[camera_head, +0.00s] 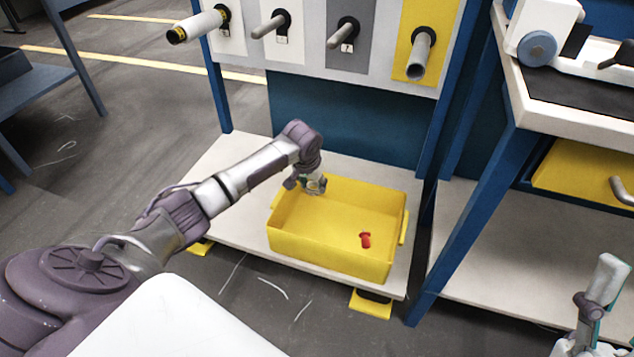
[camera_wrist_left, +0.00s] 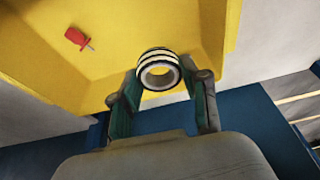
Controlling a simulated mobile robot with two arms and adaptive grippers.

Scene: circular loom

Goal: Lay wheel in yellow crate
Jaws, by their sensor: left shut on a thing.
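The yellow crate (camera_head: 330,249) stands open on the low white shelf. My left gripper (camera_head: 316,185) reaches down at its far left part. In the left wrist view, the wheel (camera_wrist_left: 158,70), a small ring with black and white bands, sits between the fingertips of my left gripper (camera_wrist_left: 157,86). The gripper is shut on it, with the yellow crate (camera_wrist_left: 220,25) behind. In the head view the wheel is too small and covered to make out clearly. Part of my right gripper (camera_head: 600,285) shows at the lower right edge; its jaws cannot be made out.
A red-handled piece (camera_head: 365,240) lies in the crate, and it also shows in the left wrist view (camera_wrist_left: 76,38). Above the crate is a panel (camera_head: 300,60) with several pegs sticking out. A blue-framed bench (camera_head: 475,200) stands to the right. The crate floor is otherwise mostly clear.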

